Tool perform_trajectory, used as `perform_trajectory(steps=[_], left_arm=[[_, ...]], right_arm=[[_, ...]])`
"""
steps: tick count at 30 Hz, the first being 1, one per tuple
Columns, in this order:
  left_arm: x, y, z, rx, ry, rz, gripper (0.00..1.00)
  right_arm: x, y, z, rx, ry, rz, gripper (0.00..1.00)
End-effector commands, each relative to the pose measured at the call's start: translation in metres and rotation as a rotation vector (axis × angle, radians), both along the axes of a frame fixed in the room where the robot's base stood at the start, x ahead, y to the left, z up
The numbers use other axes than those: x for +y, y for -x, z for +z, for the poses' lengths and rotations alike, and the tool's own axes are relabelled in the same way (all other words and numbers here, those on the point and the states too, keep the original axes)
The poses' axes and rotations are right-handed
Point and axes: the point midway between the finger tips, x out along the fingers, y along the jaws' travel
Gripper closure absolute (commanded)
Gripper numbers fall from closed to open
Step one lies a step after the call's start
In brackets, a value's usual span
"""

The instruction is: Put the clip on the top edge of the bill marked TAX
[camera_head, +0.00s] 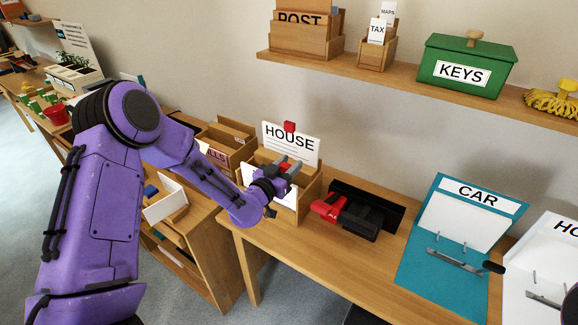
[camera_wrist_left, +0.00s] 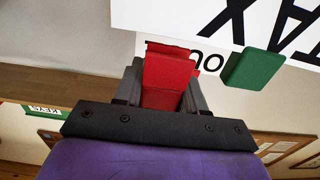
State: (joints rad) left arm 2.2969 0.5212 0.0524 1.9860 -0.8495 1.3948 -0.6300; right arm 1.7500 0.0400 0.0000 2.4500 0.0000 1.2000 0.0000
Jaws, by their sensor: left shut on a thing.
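My left gripper (camera_head: 286,168) is shut on a small red clip (camera_wrist_left: 165,98), in front of the wooden holder (camera_head: 308,195) on the desk. In the wrist view a white bill with large upside-down letters, partly cut off and matching TAX (camera_wrist_left: 285,15), is close to the right of the clip. A green clip (camera_wrist_left: 255,68) shows at its lettered edge. In the head view my gripper hides most of the front white bill (camera_head: 288,196). The HOUSE bill (camera_head: 275,135) stands behind, with a red piece (camera_head: 289,127) at its top edge. My right gripper is not in view.
A wooden box (camera_head: 228,150) stands left of the holder. A dark tray (camera_head: 385,205) with a red and black object (camera_head: 345,215) lies right. A teal CAR clipboard (camera_head: 425,265) is further right. The shelf (camera_head: 400,80) above carries a green KEYS box (camera_head: 465,65).

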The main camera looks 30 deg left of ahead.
Motion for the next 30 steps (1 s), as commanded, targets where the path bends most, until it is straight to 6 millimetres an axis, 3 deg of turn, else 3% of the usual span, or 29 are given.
perform_trajectory(steps=[30], left_arm=[[0.000,0.000,-0.010,0.001,0.000,0.000,0.89]], right_arm=[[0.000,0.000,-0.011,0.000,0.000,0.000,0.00]])
